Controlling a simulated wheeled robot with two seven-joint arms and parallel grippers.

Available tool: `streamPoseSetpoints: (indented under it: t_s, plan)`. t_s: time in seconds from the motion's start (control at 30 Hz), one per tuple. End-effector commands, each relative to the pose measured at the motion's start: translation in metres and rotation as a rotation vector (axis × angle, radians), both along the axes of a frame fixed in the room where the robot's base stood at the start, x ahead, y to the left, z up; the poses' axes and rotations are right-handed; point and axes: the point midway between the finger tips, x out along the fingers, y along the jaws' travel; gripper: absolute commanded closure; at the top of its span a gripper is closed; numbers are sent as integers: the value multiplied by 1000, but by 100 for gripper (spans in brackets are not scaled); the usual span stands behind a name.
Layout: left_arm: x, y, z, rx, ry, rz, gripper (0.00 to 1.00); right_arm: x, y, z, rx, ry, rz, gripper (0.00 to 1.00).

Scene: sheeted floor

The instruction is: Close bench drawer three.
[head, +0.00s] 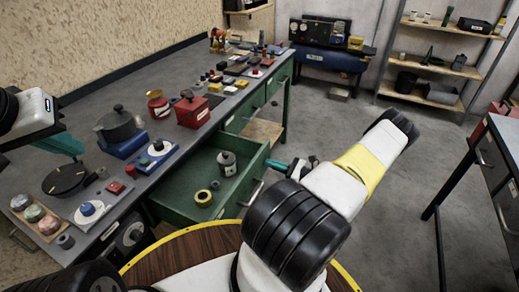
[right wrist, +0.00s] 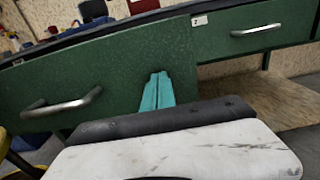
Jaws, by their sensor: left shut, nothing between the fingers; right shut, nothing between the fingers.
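An open green bench drawer (head: 190,206) sticks out from the bench in the head view. My left gripper (head: 78,145) is shut and empty above the bench's left part.
The bench top (head: 160,185) carries a pot (head: 117,124), a red box (head: 192,111) and several small items. Another drawer with a handle (right wrist: 257,30) looks shut, above a wooden shelf (right wrist: 260,98). A dark table (head: 500,165) stands at right; grey floor (head: 395,190) lies between.

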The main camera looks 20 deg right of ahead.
Motion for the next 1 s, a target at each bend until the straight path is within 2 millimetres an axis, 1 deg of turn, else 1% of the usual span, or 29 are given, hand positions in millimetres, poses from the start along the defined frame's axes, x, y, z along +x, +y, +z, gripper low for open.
streamPoseSetpoints:
  t_s: [0.03, 0.17, 0.5, 0.7, 0.9, 1.0]
  plan:
    - [0, 0, 0, 0, 0, 0, 100, 8, 8, 0, 3, -2, 4, 100]
    - [0, 0, 0, 0, 0, 0, 100, 30, 28, 0, 4, 0, 5, 100]
    - [0, 0, 0, 0, 0, 0, 100, 101, 89, 0, 3, -2, 5, 100]
    - [0, 0, 0, 0, 0, 0, 100, 138, 120, 0, 2, -1, 4, 100]
    - [0, 0, 0, 0, 0, 0, 100, 163, 141, 0, 2, -1, 2, 100]
    - [0, 0, 0, 0, 0, 0, 100, 171, 147, 0, 1, 0, 2, 100]
